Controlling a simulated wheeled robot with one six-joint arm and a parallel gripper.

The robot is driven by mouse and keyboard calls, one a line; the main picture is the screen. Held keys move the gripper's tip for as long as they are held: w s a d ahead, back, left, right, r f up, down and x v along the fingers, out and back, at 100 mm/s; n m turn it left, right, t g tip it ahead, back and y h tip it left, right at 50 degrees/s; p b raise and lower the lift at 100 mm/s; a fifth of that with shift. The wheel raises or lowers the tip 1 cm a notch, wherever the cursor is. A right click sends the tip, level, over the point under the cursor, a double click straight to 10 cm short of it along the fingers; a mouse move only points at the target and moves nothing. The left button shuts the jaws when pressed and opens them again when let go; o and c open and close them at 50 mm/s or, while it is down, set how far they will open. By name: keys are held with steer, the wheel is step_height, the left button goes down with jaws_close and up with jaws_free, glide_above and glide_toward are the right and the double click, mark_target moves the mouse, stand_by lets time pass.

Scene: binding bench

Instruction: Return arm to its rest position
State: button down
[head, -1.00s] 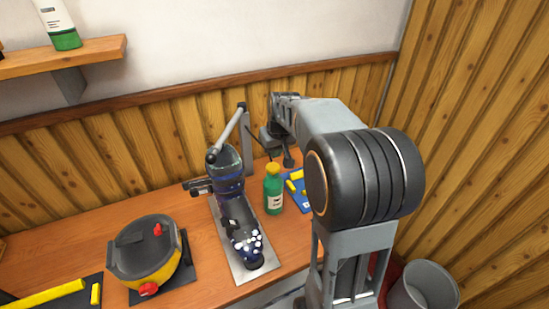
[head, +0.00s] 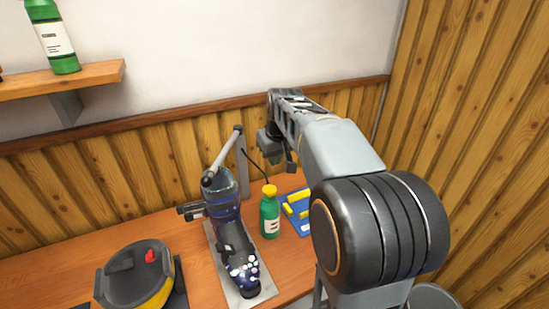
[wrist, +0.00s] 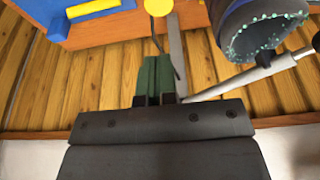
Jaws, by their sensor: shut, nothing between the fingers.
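My arm rises from the right side of the head view and reaches toward the back wall. My gripper (head: 279,158) hangs at its far end, above the bench and behind the green bottle. In the wrist view my gripper (wrist: 155,97) shows its fingers close together with nothing between them. It is clear of the bench objects. The fingers are partly hidden by the arm in the head view.
A shelf (head: 95,80) holds another bottle (head: 52,40).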

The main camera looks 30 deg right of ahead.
steer(key=shift+w, duration=0.1)
stand_by(0.4)
steer(key=s+a+f, duration=0.3)
steer(key=s+a, duration=0.2)
steer(key=s, duration=0.3)
steer(key=s+a+f+t, duration=0.1)
steer(key=s+a+f, duration=0.3)
steer(key=s, duration=0.5)
steer(key=shift+s+a+f, duration=0.2)
steer(key=shift+a, duration=0.3)
